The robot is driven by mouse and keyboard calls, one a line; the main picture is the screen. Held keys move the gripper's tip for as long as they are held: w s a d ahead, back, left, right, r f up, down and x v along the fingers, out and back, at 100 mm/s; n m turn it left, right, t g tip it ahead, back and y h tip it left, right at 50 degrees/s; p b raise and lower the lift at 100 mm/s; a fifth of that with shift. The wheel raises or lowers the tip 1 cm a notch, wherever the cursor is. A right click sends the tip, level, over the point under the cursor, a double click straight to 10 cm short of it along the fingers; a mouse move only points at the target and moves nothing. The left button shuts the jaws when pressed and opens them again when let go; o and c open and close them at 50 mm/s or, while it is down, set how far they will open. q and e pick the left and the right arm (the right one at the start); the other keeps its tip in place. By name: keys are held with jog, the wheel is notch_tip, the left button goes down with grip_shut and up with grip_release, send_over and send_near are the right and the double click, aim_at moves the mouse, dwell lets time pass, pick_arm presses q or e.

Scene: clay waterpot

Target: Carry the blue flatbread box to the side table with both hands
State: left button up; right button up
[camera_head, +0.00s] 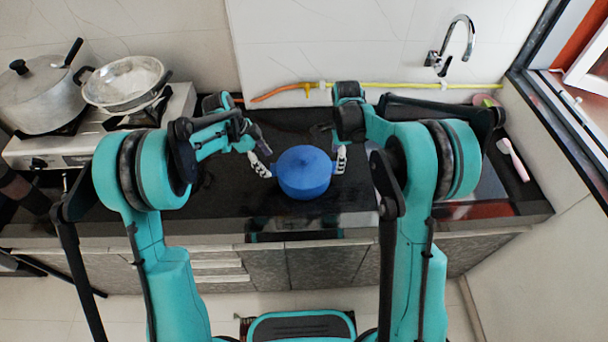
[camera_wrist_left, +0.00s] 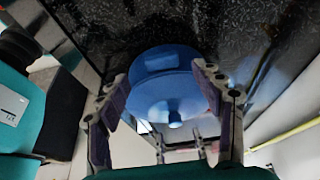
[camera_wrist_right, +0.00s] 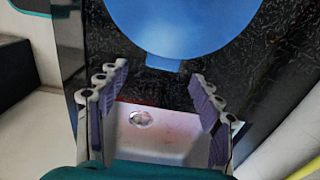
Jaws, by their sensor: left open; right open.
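The blue flatbread box (camera_head: 304,174) is round and lidded, and stands upright on the black counter (camera_head: 235,198). My left gripper (camera_head: 262,166) is at its left side, open, with the fingers close to the wall. In the left wrist view the box (camera_wrist_left: 168,88) shows between and beyond the open fingers. My right gripper (camera_head: 340,160) is at its right side and open. In the right wrist view the box (camera_wrist_right: 180,25), with a small blue tab, lies just beyond the open fingertips. Whether either gripper touches it I cannot tell. I cannot identify a side table in view.
A stove (camera_head: 60,150) with a lidded pot (camera_head: 40,95) and a strainer (camera_head: 125,82) stands at the left. A faucet (camera_head: 458,42) is at the back right. A pink-handled brush (camera_head: 515,160) lies at the counter's right. A yellow hose (camera_head: 420,86) runs along the back wall.

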aim_at(273, 169)
pick_arm(q)
jog(key=x, duration=0.5)
jog(key=shift+w, duration=0.25)
pick_arm(e)
jog(key=f, duration=0.5)
jog(key=shift+w, duration=0.25)
pick_arm(q)
jog(key=shift+s+f, duration=0.15)
jog(key=shift+s, duration=0.05)
pick_arm(e)
jog(key=shift+s+f, duration=0.15)
jog(key=shift+s, duration=0.05)
pick_arm(q)
jog(key=shift+w+d, duration=0.1)
grip_shut()
pick_arm(e)
jog(key=shift+w, duration=0.1)
grip_shut()
